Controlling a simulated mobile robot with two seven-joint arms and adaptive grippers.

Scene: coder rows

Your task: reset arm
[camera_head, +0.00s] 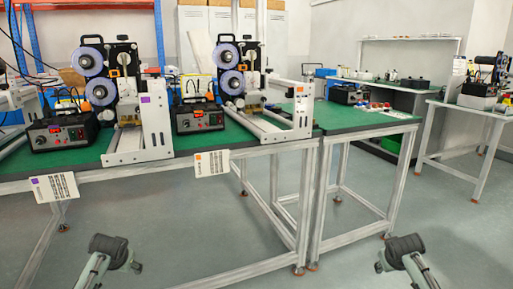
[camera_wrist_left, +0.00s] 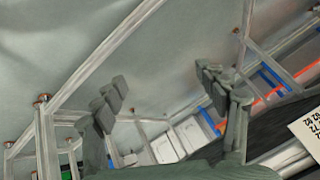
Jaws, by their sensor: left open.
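My left gripper (camera_wrist_left: 160,88) shows in the left wrist view. Its two dark grey fingers stand wide apart with nothing between them. Beyond the fingers I see grey floor and metal table legs. In the head view, grey-green parts of my two arms show at the bottom left and bottom right, in front of the tables and touching nothing. I cannot make out either gripper's fingers there.
A green-topped workbench (camera_head: 75,160) carries two reel machines (camera_head: 110,75) (camera_head: 238,68) and two black control boxes (camera_head: 62,130) (camera_head: 199,117). White label cards (camera_head: 54,187) (camera_head: 212,163) hang at its front edge. A side table (camera_head: 457,108) stands at right. The floor (camera_head: 255,235) between my arms is clear.

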